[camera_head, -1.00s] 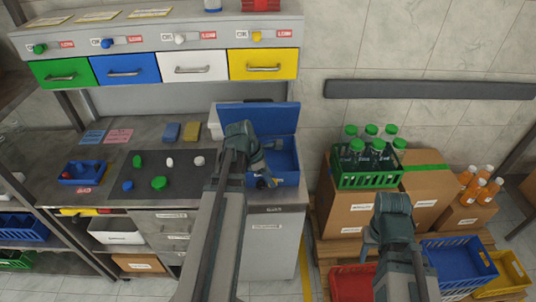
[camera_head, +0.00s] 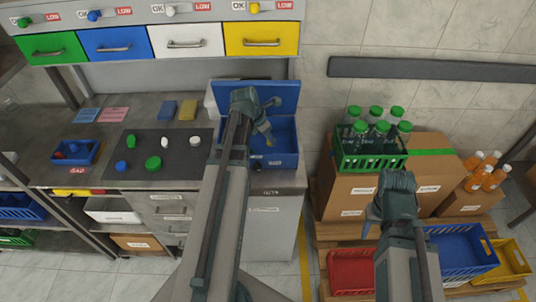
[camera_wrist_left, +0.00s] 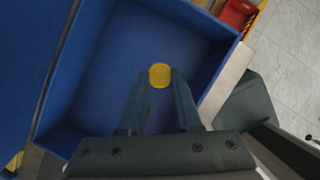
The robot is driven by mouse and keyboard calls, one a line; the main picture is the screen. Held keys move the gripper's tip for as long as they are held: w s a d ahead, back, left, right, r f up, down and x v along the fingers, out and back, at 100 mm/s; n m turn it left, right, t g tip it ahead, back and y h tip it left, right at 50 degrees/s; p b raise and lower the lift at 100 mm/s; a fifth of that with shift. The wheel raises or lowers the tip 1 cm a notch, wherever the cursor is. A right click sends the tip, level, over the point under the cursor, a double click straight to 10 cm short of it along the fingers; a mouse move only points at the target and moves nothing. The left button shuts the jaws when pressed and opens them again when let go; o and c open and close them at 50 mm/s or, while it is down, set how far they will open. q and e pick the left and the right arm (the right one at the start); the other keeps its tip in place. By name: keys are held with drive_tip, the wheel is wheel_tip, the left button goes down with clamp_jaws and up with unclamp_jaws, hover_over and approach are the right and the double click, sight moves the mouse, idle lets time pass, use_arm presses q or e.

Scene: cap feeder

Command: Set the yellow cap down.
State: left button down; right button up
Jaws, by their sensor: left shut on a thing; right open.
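My left gripper (camera_head: 268,138) is over the open blue box (camera_head: 285,161) at the right end of the workbench. In the left wrist view its two fingers (camera_wrist_left: 159,84) are shut on the round yellow cap (camera_wrist_left: 159,75), which sits at the fingertips. The blue floor of the box (camera_wrist_left: 106,55) shows below and around the cap; I cannot tell how high the cap is above it. The cap is too small to make out clearly in the head view. My right gripper (camera_head: 367,226) is open and empty in front of the cardboard boxes.
The blue lid (camera_head: 283,95) stands raised behind the box. A dark mat (camera_head: 185,168) holds several green, white and blue caps. A small blue tray (camera_head: 87,160) sits at the left. A green crate of bottles (camera_head: 371,163) stands on cardboard at the right.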

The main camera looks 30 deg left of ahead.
sight(269, 149)
use_arm(q)
drive_tip(key=shift+f+b, duration=2.55)
drive_tip(key=shift+f, duration=0.65)
drive_tip(key=shift+r, duration=0.15)
use_arm(e)
wheel_tip(269, 149, down, 6)
use_arm(q)
drive_tip(key=c, duration=0.6)
unclamp_jaws()
use_arm(e)
drive_tip(key=shift+f, duration=0.2)
use_arm(q)
drive_tip(key=shift+s+r+p, duration=0.25)
drive_tip(key=shift+r+p, duration=0.45)
drive_tip(key=shift+p, duration=0.15)
drive_tip(key=p+v, duration=0.9)
drive_tip(key=v, duration=0.1)
drive_tip(key=shift+s+a+r+p, duration=0.2)
drive_tip(key=shift+r+p, duration=0.05)
drive_tip(key=shift+p, duration=0.1)
use_arm(e)
wheel_tip(269, 149, up, 11)
drive_tip(key=shift+r, duration=0.2)
